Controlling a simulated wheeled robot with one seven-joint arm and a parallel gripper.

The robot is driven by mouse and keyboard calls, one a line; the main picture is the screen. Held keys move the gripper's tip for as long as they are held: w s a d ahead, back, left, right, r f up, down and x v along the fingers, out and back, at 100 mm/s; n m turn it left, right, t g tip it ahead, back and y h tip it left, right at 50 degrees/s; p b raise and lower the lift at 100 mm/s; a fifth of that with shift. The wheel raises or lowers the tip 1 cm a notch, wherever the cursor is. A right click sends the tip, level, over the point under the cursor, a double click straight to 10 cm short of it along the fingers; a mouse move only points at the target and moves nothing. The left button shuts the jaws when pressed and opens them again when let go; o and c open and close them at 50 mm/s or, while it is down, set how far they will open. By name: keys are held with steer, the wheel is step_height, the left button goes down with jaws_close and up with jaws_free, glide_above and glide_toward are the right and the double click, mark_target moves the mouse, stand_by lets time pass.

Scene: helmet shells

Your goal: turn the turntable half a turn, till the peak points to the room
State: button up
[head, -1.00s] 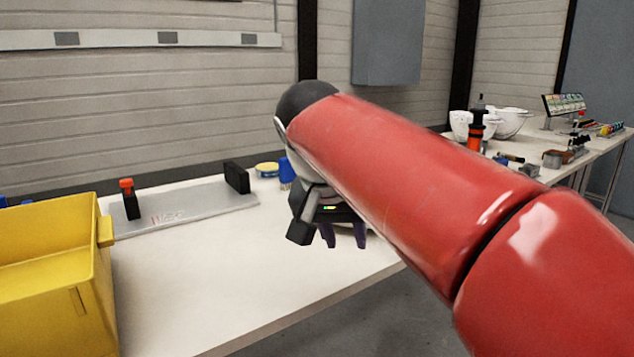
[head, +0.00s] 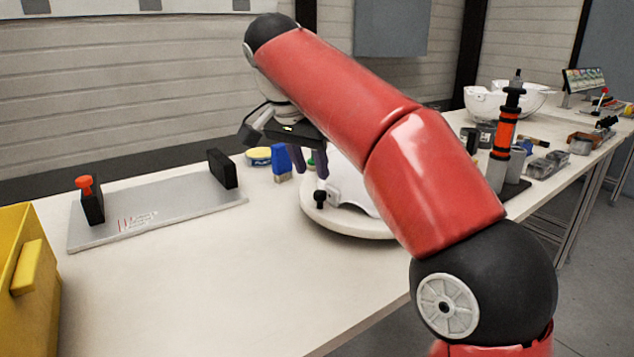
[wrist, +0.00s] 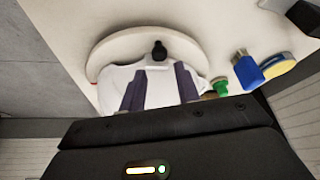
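The turntable (head: 345,223) is a round white disc on the bench, partly hidden behind my arm in the head view. A black knob (head: 320,198) stands up at its rim; it also shows in the wrist view (wrist: 159,51). A white helmet shell (head: 347,186) sits on the disc, and I cannot tell which way its peak points. My gripper (head: 309,168) hangs above the far left part of the turntable. In the wrist view its two purple fingers (wrist: 160,70) are apart with nothing held between them, over the shell, with the knob just beyond the tips.
A blue object (head: 281,163), a yellow tin (head: 258,156) and a small green item (wrist: 219,86) lie near the turntable. A grey plate (head: 150,212) with two black posts lies left, a yellow bin (head: 40,300) at front left. The front bench is clear. Bottles and bowls stand right.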

mark_target(319, 192)
steer(key=x, duration=0.6)
steer(key=shift+c, duration=0.4)
jaws_close()
